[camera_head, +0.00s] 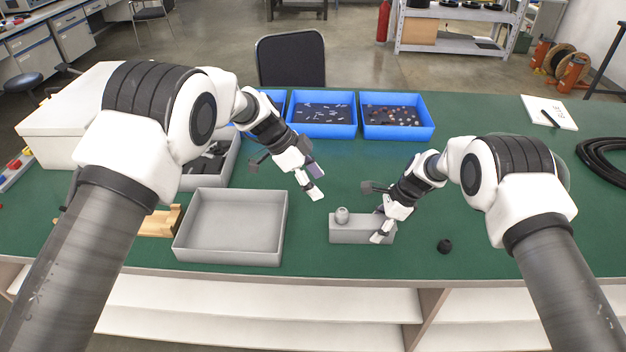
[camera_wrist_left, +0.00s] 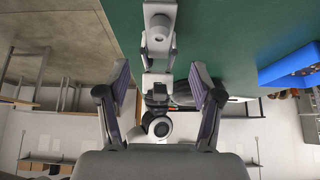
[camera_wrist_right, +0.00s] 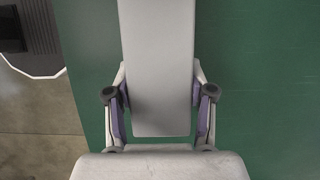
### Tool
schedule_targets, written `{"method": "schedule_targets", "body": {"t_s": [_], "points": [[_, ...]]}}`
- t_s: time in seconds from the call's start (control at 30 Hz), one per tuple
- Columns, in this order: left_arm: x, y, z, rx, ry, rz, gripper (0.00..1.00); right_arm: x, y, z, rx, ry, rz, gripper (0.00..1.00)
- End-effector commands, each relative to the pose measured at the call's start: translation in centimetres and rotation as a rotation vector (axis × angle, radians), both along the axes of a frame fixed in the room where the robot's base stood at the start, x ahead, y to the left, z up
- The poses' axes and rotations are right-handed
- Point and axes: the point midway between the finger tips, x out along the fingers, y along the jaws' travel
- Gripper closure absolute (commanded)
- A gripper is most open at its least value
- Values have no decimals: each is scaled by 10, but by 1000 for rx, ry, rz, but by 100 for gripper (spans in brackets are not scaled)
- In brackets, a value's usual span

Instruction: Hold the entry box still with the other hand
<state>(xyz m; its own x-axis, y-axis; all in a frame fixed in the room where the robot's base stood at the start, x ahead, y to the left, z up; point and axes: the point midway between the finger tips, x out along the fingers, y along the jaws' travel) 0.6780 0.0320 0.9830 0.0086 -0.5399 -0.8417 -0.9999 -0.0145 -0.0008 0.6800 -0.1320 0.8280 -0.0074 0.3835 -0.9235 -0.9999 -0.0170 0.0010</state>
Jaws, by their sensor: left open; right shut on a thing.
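The entry box is a small grey block (camera_head: 350,232) near the front edge of the green table, with a round light-grey fitting (camera_head: 342,214) on top at its left end. My right gripper (camera_head: 383,222) is shut on the right part of the box; in the right wrist view the box (camera_wrist_right: 158,70) lies between its purple-padded fingers. My left gripper (camera_head: 316,181) is open and empty, held above the table to the upper left of the box. In the left wrist view the box (camera_wrist_left: 160,42) shows beyond the open fingers (camera_wrist_left: 160,95).
A small black round part (camera_head: 444,246) lies right of the box. An empty grey tray (camera_head: 228,259) stands to the left. Blue bins (camera_head: 398,132) of small parts stand at the back. A black cable coil (camera_head: 603,165) lies far right. The table between bins and box is clear.

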Motion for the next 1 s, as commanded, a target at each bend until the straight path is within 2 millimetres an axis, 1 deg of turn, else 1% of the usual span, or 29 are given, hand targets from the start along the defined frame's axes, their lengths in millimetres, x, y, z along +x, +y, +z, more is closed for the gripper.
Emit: {"method": "schedule_targets", "body": {"t_s": [0.17,0.4,0.53,0.7,0.93,0.97,1.0], "points": [[0,-13,-20,-1,2,-1,34,1,0,1,0,-1,0,79],[0,-42,-67,0,3,-2,34,1,0,1,0,-1,0,79],[0,-55,-87,0,2,1,34,1,0,1,0,-1,0,79],[1,-63,-99,0,2,1,34,1,0,1,0,-1,0,79],[1,-63,-100,0,1,2,34,0,0,1,0,-1,0,79],[1,-63,-100,0,1,2,38,0,0,1,0,-1,0,79],[1,-63,-100,0,1,2,52,1,0,1,0,-1,0,79]]}}
